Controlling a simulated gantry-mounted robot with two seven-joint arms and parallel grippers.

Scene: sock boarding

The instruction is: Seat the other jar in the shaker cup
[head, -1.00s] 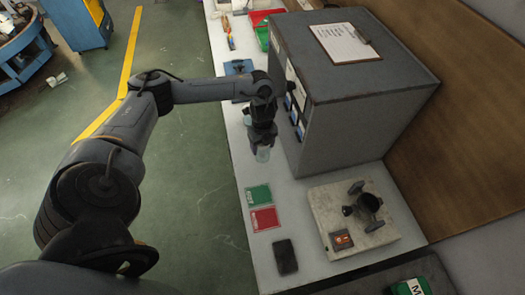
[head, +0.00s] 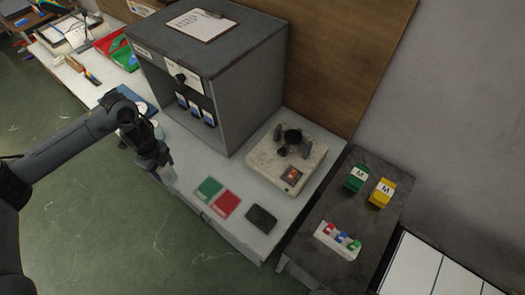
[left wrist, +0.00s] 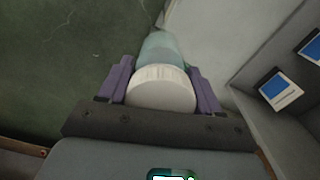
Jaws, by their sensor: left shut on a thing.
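My left gripper (head: 160,163) is shut on a pale, see-through jar with a white lid (left wrist: 162,88). In the head view the jar (head: 169,175) hangs below the fingers, near the bench's front edge and left of a green card. The wrist view shows the purple fingers on both sides of the lid. The shaker (head: 262,155) is a beige block with a lit red switch, to the right of the gripper and well apart from it. Its dark cup (head: 291,138) has knobs around it; I cannot tell what is inside. My right gripper is out of view.
A grey cabinet (head: 245,85) stands close behind the gripper, with blue-white packs inside. Green (head: 208,188) and red (head: 227,204) cards and a black pad (head: 261,218) lie before the shaker. A dark side table (head: 310,215) holds coloured blocks. A pale round thing partly shows behind the wrist.

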